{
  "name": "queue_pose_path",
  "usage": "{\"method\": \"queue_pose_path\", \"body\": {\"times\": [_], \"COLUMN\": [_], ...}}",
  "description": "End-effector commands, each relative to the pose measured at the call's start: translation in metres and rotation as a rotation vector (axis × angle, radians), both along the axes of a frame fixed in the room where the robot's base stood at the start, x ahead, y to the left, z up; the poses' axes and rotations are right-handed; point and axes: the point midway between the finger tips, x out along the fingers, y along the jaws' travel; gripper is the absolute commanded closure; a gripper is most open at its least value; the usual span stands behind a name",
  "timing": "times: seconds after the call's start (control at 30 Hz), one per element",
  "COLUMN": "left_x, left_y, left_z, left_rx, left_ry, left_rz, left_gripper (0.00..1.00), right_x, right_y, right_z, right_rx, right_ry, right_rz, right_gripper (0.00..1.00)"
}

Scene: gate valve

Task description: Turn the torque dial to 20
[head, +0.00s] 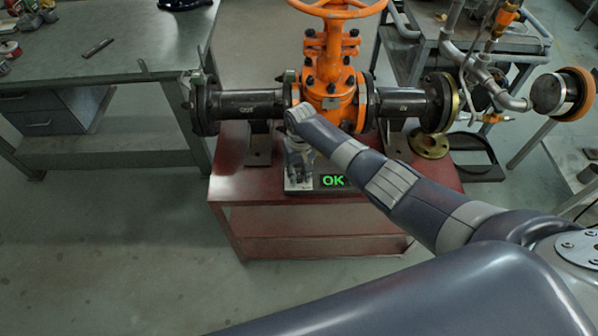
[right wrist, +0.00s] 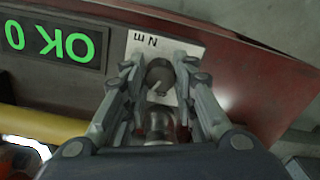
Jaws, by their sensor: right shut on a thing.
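The torque dial (right wrist: 159,74) is a small dark round knob with a pale mark, on a white plate (right wrist: 190,50) with letters like "N m". My right gripper (right wrist: 161,82) has its fingers on both sides of the dial and is shut on it. In the head view the right gripper (head: 299,180) points down at the front of the red stand, and its fingers hide the dial. The black display (right wrist: 48,42) shows green characters, upside down in the wrist view, that read "OK 0". In the head view the display (head: 333,181) shows "OK", its right part hidden by my arm. My left gripper is not in view.
The orange gate valve (head: 330,85) with black flanged pipes stands on the red stand (head: 235,180), just behind my right gripper. A workbench (head: 110,60) is at the left and a pipe rig (head: 480,75) at the right. The floor in front of the stand is clear at the left.

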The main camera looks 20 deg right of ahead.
Motion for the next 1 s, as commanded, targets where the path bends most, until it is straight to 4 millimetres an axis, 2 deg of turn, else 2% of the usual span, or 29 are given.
{"method": "queue_pose_path", "body": {"times": [0.3, 0.33, 0.4, 0.77, 1.0], "left_x": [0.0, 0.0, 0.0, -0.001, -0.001], "left_y": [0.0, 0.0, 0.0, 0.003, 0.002], "left_z": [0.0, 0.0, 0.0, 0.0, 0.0], "left_rx": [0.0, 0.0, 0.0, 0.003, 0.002], "left_ry": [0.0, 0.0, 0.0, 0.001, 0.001], "left_rz": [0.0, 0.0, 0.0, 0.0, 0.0], "left_gripper": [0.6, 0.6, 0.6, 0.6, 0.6], "right_x": [0.001, 0.001, 0.001, 0.001, 0.001], "right_y": [0.0, 0.0, 0.0, 0.0, 0.0], "right_z": [0.0, 0.0, 0.0, 0.001, 0.021], "right_rx": [0.0, 0.0, 0.0, 0.0, 0.001], "right_ry": [-0.002, -0.002, -0.002, -0.002, -0.004], "right_rz": [-0.001, -0.001, 0.0, 0.0, 0.0], "right_gripper": [0.98, 0.7, 0.54, 0.54, 0.54]}}
